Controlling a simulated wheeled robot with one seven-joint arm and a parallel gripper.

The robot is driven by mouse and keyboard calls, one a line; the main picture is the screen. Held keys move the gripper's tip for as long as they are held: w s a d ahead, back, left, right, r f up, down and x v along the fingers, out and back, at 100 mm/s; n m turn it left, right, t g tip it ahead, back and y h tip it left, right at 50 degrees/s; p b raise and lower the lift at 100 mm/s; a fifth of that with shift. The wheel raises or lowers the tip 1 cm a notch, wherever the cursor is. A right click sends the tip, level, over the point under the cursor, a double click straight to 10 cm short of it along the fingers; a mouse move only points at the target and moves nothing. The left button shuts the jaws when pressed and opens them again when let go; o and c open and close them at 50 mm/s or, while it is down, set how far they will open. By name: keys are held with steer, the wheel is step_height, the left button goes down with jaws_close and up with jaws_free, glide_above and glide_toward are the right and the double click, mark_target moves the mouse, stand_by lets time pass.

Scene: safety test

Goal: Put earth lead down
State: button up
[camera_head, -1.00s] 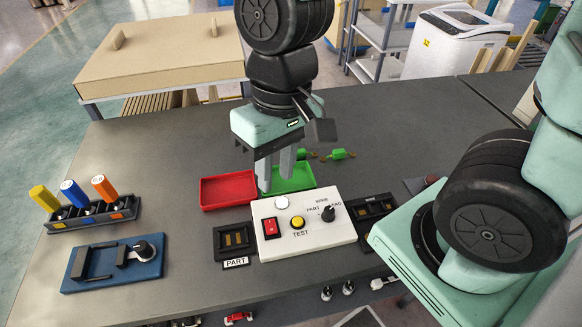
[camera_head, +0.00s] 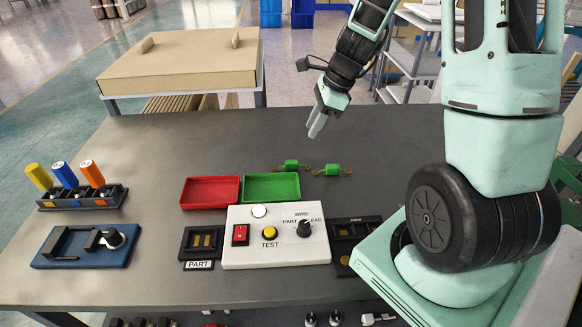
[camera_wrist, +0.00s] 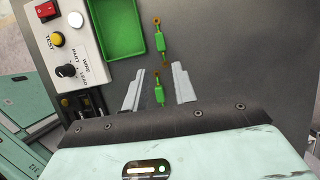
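Two small green leads with copper-coloured ends lie on the grey table behind the test box: one at left (camera_head: 291,165) and one at right (camera_head: 332,169). In the wrist view they show as one farther up (camera_wrist: 160,41) and one (camera_wrist: 159,95) seen between my fingers. My gripper (camera_head: 317,128) is raised above the table, behind the leads, and points down. Its two fingers (camera_wrist: 158,88) are apart, with nothing held between them. Which lead is the task's earth lead I cannot tell.
A white test box (camera_head: 275,251) with a knob and buttons stands in front of the empty red (camera_head: 209,205) and green (camera_head: 271,200) trays. Dark fixtures sit at its left (camera_head: 187,250) and right (camera_head: 345,270). A blue fixture (camera_head: 82,259) and a screwdriver rack (camera_head: 83,203) stand left.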

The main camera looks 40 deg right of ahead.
mark_target(293, 161)
steer(key=b+x, duration=0.1)
steer(key=x, duration=1.1)
steer(key=shift+w+a+f, duration=0.1)
steer(key=shift+f, duration=0.1)
jaws_close()
